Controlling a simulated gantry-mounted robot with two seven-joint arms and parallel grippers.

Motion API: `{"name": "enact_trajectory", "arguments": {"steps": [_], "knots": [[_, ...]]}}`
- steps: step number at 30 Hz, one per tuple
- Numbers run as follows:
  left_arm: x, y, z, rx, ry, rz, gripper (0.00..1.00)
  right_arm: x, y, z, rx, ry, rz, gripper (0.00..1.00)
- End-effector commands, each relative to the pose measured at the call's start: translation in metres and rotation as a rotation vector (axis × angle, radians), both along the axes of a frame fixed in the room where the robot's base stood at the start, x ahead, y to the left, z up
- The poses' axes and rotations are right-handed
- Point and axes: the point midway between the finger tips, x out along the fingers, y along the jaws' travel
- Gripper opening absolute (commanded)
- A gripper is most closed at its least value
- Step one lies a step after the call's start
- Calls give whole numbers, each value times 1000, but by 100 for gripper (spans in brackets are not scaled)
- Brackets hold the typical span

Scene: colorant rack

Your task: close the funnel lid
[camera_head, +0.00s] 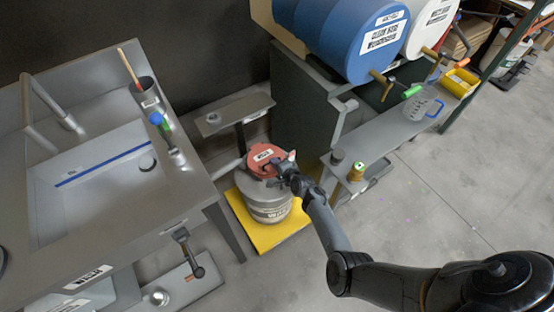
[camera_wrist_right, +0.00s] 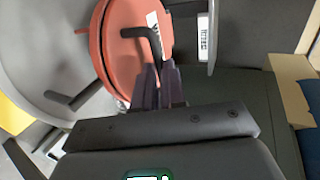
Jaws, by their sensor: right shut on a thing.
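The red funnel lid (camera_head: 264,156), with a white label, is at the top of a grey drum (camera_head: 270,208). The lid also shows in the right wrist view (camera_wrist_right: 112,45), with a dark bent handle (camera_wrist_right: 148,36) on it. My right gripper (camera_head: 286,168) is at the right side of the lid. In the wrist view its fingers (camera_wrist_right: 157,84) are shut on the lid's handle, and they hide its lower end. I cannot tell how far the lid is tilted. My left gripper is not in view.
The drum stands on a yellow platform (camera_head: 244,234). A grey sink table (camera_head: 190,205) is on the left. A shelf (camera_head: 385,139) with small containers and a blue barrel (camera_head: 335,35) is on the right. Bare floor (camera_head: 430,190) lies at right.

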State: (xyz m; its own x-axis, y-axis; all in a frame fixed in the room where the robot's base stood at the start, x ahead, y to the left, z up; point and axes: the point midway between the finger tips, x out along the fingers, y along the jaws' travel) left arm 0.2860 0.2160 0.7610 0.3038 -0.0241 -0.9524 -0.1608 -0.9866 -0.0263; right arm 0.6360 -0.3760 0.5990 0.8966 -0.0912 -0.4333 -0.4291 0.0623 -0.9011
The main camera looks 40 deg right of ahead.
Motion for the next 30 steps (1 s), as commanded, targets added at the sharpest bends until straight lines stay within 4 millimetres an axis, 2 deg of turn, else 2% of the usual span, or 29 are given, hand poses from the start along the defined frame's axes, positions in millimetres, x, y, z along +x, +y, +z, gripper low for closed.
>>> {"name": "enact_trajectory", "arguments": {"steps": [9, 21, 22, 26, 30], "knots": [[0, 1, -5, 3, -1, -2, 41, -4, 3, -15, 2, 9, 3, 0], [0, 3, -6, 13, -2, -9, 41, -7, 3, -21, 5, 21, 1, 0], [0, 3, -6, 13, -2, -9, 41, -8, 3, -21, 5, 21, 1, 15], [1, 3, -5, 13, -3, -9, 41, -7, 3, -21, 5, 19, 2, 35], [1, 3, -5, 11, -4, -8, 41, -6, 4, -19, 4, 16, 3, 37]]}}
